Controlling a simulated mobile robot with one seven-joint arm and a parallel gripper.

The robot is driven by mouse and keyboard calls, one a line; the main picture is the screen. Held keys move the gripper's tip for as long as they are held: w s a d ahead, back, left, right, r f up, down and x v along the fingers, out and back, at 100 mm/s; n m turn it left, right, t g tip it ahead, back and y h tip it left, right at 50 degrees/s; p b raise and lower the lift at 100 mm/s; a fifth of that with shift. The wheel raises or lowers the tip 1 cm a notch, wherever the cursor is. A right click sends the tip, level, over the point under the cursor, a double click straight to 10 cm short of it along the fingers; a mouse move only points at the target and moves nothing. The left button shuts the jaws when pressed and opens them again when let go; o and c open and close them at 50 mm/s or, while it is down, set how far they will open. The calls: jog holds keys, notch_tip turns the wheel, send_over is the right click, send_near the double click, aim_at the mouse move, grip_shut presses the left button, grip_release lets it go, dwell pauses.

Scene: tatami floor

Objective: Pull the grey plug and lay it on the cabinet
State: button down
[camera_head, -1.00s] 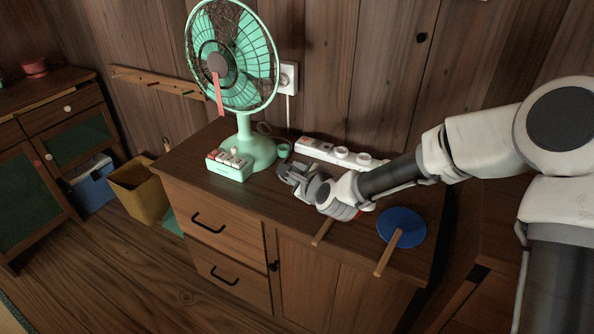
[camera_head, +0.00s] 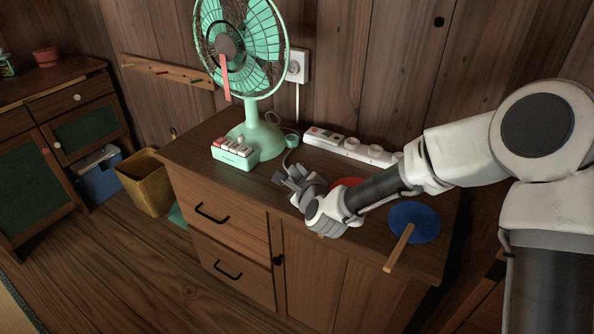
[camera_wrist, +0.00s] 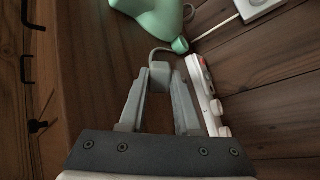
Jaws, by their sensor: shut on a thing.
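My gripper (camera_head: 287,181) is over the front part of the cabinet top (camera_head: 215,145) in the head view. In the wrist view its two fingers (camera_wrist: 160,85) are closed on the grey plug (camera_wrist: 159,76). The white power strip (camera_head: 352,148) lies behind my gripper, apart from the plug. In the wrist view the strip (camera_wrist: 206,90) is right of the fingers.
The green fan (camera_head: 248,133) stands at the back left of the cabinet. A blue round hand fan (camera_head: 420,219) lies at the right; a red one (camera_head: 345,183) is partly behind my arm. A wall socket (camera_head: 298,66) is behind. Bare top lies left of my gripper.

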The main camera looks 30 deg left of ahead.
jog(key=shift+f, duration=0.55)
jog(key=c, duration=0.5)
grip_release()
jog(key=shift+c, duration=0.2)
jog(key=b+v, duration=0.3)
jog(key=v, duration=1.4)
jog(key=shift+s+d+r, duration=0.1)
jog(key=shift+d+r, duration=0.05)
jog(key=shift+d, duration=0.05)
